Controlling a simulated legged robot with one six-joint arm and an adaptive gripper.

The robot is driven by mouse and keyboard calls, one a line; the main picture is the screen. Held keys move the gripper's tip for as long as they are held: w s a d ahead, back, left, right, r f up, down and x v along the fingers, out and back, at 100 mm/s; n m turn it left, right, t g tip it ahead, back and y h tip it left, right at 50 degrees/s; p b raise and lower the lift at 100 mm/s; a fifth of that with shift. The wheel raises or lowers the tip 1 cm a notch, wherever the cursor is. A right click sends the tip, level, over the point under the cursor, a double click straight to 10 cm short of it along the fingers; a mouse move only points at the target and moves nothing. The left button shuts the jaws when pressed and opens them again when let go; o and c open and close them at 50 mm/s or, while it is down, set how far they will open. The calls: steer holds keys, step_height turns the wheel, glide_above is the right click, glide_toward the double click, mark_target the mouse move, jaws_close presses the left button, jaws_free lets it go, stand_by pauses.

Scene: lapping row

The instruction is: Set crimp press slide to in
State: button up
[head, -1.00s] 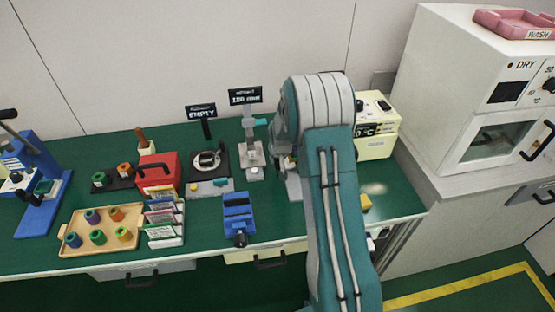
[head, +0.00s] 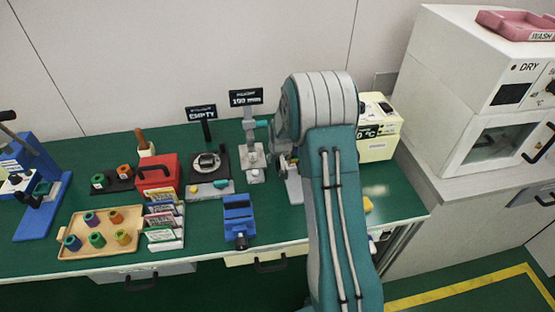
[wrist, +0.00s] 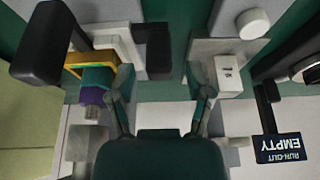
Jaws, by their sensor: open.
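My gripper (wrist: 162,100) is open, its two fingers apart with nothing between them in the wrist view. In the head view my own arm hides most of it. In the wrist view, a device with a black handle (wrist: 42,42), a yellow frame (wrist: 92,60), a teal block (wrist: 97,78) and a purple part (wrist: 92,96) is just left of the left finger. In the head view, a blue hand press (head: 38,190) with a black-ended lever stands at the far left, well away from my gripper. I cannot tell which device is the crimp press, or its slide position.
A grey gauge stand (head: 251,155) is close to my arm; its pale base (wrist: 222,65) shows right of the right finger. A blue vise (head: 238,215), red box (head: 158,173) and wooden tray (head: 72,257) stand left. A cream unit (head: 378,148) is behind my arm.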

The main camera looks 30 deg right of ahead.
steer(key=v, duration=1)
steer(key=shift+s+r, duration=0.2)
steer(key=shift+r, duration=0.15)
steer(key=shift+a, duration=0.1)
